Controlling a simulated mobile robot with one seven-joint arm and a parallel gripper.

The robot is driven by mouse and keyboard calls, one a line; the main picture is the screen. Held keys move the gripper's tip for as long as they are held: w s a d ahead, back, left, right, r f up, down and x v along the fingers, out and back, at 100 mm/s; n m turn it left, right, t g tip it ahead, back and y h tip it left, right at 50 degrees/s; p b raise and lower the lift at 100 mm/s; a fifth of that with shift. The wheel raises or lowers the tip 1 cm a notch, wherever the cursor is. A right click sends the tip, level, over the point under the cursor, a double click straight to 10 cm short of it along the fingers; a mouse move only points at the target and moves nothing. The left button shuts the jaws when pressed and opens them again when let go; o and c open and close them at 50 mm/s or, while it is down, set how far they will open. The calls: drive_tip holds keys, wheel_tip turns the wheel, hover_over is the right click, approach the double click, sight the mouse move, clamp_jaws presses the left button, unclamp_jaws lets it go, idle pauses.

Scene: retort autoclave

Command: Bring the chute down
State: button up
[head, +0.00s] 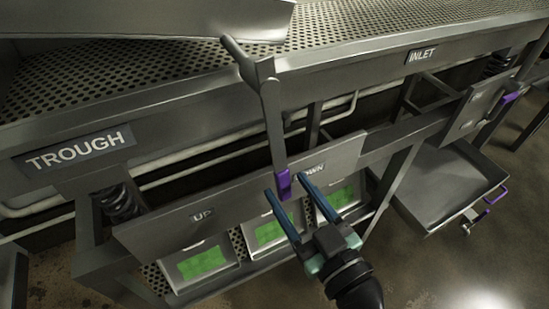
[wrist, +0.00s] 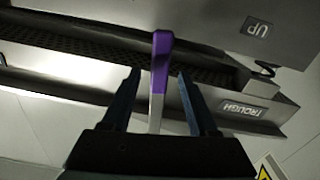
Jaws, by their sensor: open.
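A long grey lever (head: 271,125) hangs from a pivot on the trough's frame and ends in a purple grip (head: 284,184). In the wrist view, the purple grip (wrist: 161,55) stands between the dark fingers, with gaps on both sides. A sloping metal sheet, apparently the chute (head: 150,20), is raised over the perforated trough at the upper left.
Several trays with green contents (head: 203,262) sit below the lever panel. At the right are a metal drawer tray (head: 440,185) with a purple handle and another purple-tipped control (head: 511,97) near the INLET label (head: 422,54). Open floor lies at the lower right.

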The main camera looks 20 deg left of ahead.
drive_tip(key=p+x, duration=0.1)
drive_tip(key=x, duration=0.5)
drive_tip(key=shift+w+a, duration=0.1)
drive_tip(key=shift+a, duration=0.05)
drive_tip(key=shift+c, duration=0.2)
clamp_jaws()
idle(1.1)
